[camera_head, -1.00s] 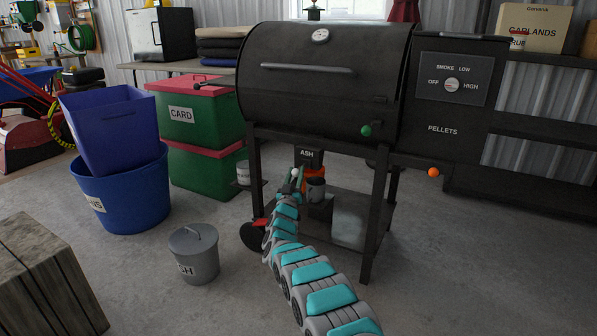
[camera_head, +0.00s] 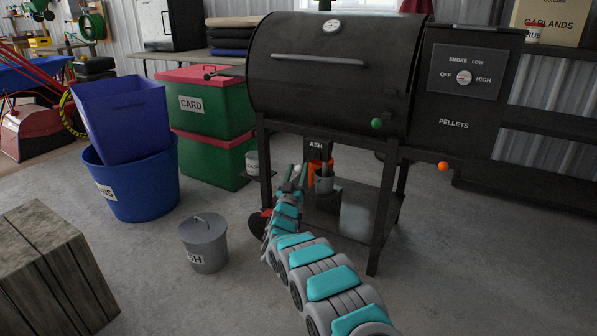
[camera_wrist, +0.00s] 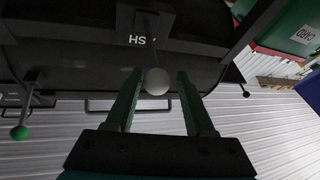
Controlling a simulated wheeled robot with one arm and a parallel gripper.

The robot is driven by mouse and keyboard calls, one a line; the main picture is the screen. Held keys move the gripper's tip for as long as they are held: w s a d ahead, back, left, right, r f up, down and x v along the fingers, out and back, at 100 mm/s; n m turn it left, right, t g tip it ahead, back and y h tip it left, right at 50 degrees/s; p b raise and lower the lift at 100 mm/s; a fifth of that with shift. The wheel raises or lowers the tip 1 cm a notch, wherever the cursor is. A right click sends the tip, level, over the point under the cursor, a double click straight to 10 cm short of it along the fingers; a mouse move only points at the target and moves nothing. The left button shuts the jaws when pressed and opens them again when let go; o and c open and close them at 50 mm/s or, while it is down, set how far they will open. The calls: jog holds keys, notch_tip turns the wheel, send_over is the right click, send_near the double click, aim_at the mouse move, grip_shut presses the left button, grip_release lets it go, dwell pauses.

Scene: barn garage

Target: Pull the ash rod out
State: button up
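The ash rod's pale round knob (camera_wrist: 157,81) shows in the wrist view under the grill's ash box, with its thin dark shaft (camera_wrist: 151,42) running up from it. The picture there is upside down. My gripper (camera_wrist: 159,73) is open, with its two green fingers on either side of the knob and a gap at each side. In the head view, my gripper (camera_head: 296,172) is in front of the box marked ASH (camera_head: 317,147), below the barrel of the grill (camera_head: 330,85). The knob is small there and partly hidden by the fingers.
A grey lidded ash bin (camera_head: 204,243) stands on the floor to the left. Open floor lies between bin and grill.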

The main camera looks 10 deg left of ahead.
jog(key=shift+o, duration=0.8)
jog(key=shift+d, duration=0.1)
jog(key=v, duration=0.7)
jog(key=shift+s+f, duration=0.2)
jog(key=shift+s, duration=0.15)
